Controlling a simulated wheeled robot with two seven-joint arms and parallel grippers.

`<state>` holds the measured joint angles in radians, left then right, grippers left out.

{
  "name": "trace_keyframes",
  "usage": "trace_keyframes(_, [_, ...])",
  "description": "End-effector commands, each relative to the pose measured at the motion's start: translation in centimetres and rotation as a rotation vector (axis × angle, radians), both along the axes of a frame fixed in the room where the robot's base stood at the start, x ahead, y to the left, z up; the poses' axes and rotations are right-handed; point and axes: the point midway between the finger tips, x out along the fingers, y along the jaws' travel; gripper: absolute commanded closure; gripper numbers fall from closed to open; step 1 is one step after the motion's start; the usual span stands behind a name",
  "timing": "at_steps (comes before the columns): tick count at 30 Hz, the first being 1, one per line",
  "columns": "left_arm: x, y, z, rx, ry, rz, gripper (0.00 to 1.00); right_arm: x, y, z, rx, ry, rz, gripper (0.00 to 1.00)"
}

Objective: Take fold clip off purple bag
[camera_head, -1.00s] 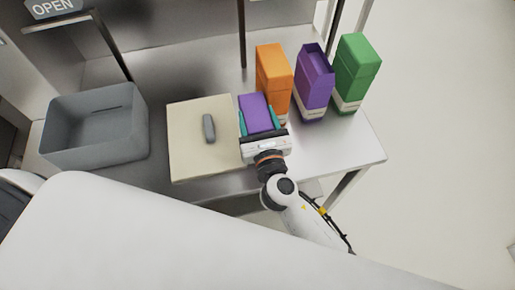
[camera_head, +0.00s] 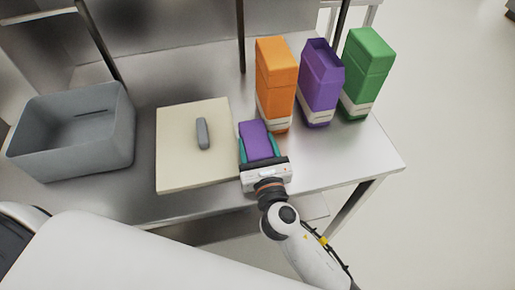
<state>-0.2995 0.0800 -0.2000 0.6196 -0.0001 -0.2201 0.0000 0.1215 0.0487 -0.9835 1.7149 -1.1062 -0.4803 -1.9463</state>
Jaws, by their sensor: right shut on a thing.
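The purple bag (camera_head: 320,84) stands upright at the back right of the table, with its top open. My right gripper (camera_head: 261,152) is in front of the bags, just right of the cream board, with its teal fingers on either side of a purple block (camera_head: 256,138). It is shut on this block, which matches the bag's colour and looks like the fold clip; it is apart from the bag. The block's lower end is hidden by the gripper. I cannot tell whether it touches the table. My left gripper is not in view.
An orange bag (camera_head: 275,78) and a green bag (camera_head: 367,68) stand on either side of the purple bag. A cream board (camera_head: 180,160) carries a small grey object (camera_head: 202,133). A grey open bin (camera_head: 70,155) stands at the left. The table's right front corner is clear.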

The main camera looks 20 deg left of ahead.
Motion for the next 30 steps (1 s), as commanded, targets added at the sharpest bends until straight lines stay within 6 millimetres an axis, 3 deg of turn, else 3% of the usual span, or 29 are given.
trace_keyframes(7, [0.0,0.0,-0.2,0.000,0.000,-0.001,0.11,0.0,0.0,-0.3,0.000,0.000,0.000,0.68])
trace_keyframes(8, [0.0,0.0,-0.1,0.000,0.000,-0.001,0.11,0.0,0.0,-0.2,-0.001,0.001,0.000,0.37])
trace_keyframes(12, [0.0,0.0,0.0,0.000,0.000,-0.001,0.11,0.0,0.0,-0.2,-0.001,0.001,0.000,0.18])
trace_keyframes(22, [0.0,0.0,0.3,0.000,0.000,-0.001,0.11,-0.1,-0.1,0.2,-0.002,0.001,0.000,0.18])
trace_keyframes(30, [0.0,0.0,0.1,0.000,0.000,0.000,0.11,-4.2,-2.6,-0.1,-0.002,0.003,0.001,0.18])
